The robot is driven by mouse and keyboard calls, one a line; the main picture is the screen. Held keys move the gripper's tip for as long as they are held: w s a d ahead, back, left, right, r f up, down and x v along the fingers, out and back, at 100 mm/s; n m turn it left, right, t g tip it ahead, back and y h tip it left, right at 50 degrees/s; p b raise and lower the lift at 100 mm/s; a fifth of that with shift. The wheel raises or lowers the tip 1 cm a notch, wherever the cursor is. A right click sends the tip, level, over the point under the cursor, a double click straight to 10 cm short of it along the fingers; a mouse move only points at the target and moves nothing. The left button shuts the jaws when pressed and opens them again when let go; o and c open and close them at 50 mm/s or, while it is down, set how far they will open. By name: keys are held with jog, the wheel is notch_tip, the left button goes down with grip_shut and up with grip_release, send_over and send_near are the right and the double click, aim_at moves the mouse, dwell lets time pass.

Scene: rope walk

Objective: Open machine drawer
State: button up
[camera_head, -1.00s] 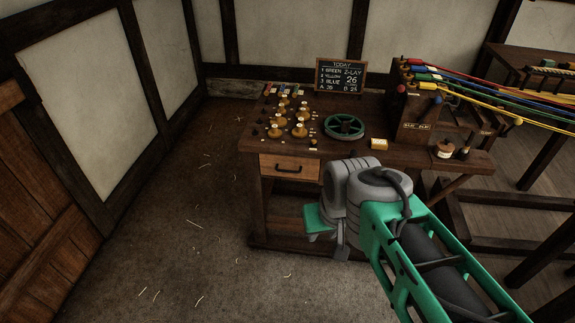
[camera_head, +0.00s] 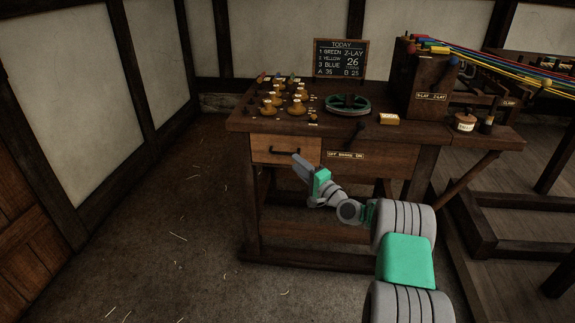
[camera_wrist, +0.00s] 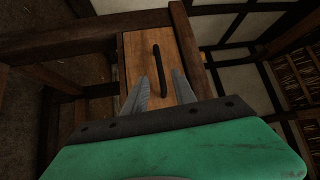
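The machine drawer (camera_head: 272,150) is a light wooden front with a dark bar handle, at the left under the top of the wooden machine bench (camera_head: 362,158). It looks shut. In the wrist view the drawer front (camera_wrist: 137,48) and its dark handle (camera_wrist: 160,70) lie straight ahead. My gripper (camera_head: 300,163) is in front of the drawer, close to its lower right part. In the wrist view the two grey fingers (camera_wrist: 160,88) are apart, one on each side of the handle's lower end. I cannot tell whether they touch it. The handle's left part shows in the head view.
A wooden box with coloured ropes (camera_head: 423,78) is at the right.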

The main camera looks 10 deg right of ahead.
aim_at(289, 136)
jog(key=x, duration=0.6)
jog(key=shift+a+b, duration=0.15)
jog(key=shift+b, duration=0.3)
jog(key=shift+c, duration=0.4)
grip_shut()
dwell(0.4)
